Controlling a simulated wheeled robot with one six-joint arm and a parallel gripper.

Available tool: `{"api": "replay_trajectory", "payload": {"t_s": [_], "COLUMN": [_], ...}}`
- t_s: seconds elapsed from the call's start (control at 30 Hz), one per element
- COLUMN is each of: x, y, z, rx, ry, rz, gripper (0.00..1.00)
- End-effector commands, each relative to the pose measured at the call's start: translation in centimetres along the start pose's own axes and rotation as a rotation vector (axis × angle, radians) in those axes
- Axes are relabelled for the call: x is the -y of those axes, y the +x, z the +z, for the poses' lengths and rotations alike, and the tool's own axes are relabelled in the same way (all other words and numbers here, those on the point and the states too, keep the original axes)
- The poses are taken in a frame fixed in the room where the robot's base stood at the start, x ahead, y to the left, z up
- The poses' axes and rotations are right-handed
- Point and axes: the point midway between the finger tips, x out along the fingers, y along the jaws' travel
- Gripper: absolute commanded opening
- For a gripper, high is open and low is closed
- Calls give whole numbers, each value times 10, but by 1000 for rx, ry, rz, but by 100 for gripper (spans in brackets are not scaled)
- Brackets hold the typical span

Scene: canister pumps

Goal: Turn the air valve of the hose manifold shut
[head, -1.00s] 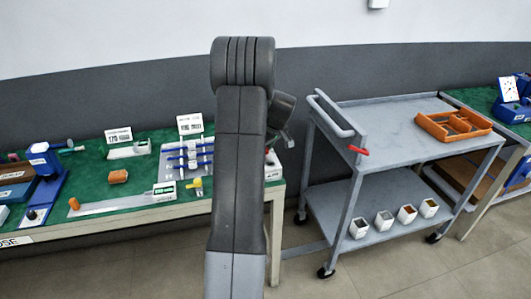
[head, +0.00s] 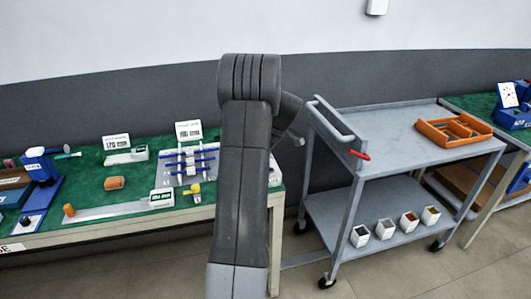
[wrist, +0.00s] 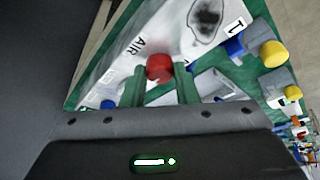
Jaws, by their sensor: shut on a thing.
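The air valve's round red knob (wrist: 159,67) shows in the wrist view on a white block (wrist: 128,55) marked AIR. My gripper (wrist: 160,78) has its two green fingers on either side of the knob and is shut on it. The knob's turn position cannot be read from here. In the head view, the manifold (head: 188,164) with blue fittings lies on the green bench top. My own arm hides my gripper and the valve in that view.
A yellow knob (wrist: 273,53) and blue fittings stand to the right in the wrist view. In the head view, a yellow part (head: 193,188) and a display box (head: 162,198) lie before the manifold. A grey trolley (head: 390,145) stands to the right.

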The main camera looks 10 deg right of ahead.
Motion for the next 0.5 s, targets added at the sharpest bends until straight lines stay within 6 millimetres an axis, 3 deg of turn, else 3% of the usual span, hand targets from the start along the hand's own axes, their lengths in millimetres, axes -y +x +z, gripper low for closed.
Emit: {"api": "replay_trajectory", "payload": {"t_s": [0.2, 0.23, 0.3, 0.5], "x": [0, 0, 0, 0], "y": [0, 0, 0, 0], "z": [0, 0, 0, 0], "rx": [0, 0, 0, 0], "ry": [-1, 0, 0, 1], "rz": [1, 1, 1, 1], "gripper": [4, 33, 46, 49]}}
